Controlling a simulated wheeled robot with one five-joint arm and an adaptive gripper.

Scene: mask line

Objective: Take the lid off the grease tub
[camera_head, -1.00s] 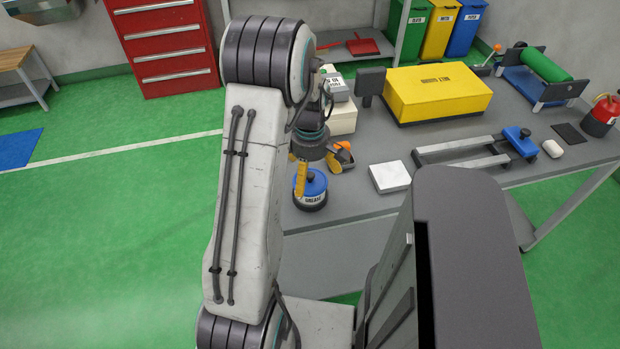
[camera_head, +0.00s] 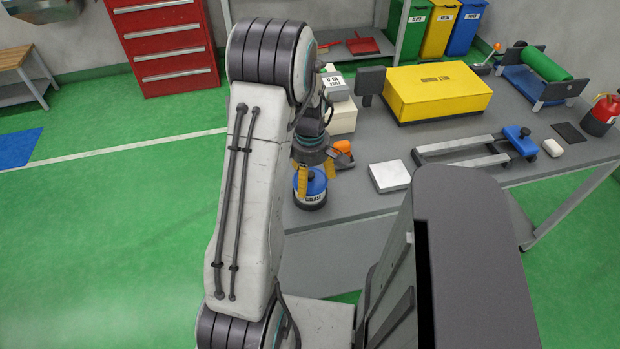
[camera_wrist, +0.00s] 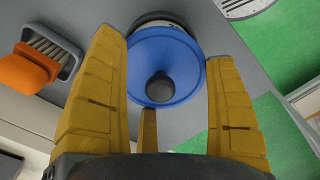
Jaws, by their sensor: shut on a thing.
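The grease tub (camera_head: 310,203) is a small dark pot with a white label, upright near the front edge of the grey bench. Its blue lid (camera_head: 316,185) sits on top of it. In the wrist view the lid (camera_wrist: 185,55) is round with a dark central knob (camera_wrist: 161,87). My gripper (camera_head: 316,177) points down over the tub, and its yellow fingers are shut on the lid. In the wrist view the fingers of my gripper (camera_wrist: 168,52) lie on either side of the lid, and a third finger shows near the knob. The tub body is mostly hidden there.
A brush with an orange handle (camera_head: 342,147) lies in a grey holder just behind the tub. A white block (camera_head: 390,176) is to the right. A yellow box (camera_head: 437,92) and a clamp-like frame (camera_head: 465,150) stand farther right. Bare bench lies between tub and block.

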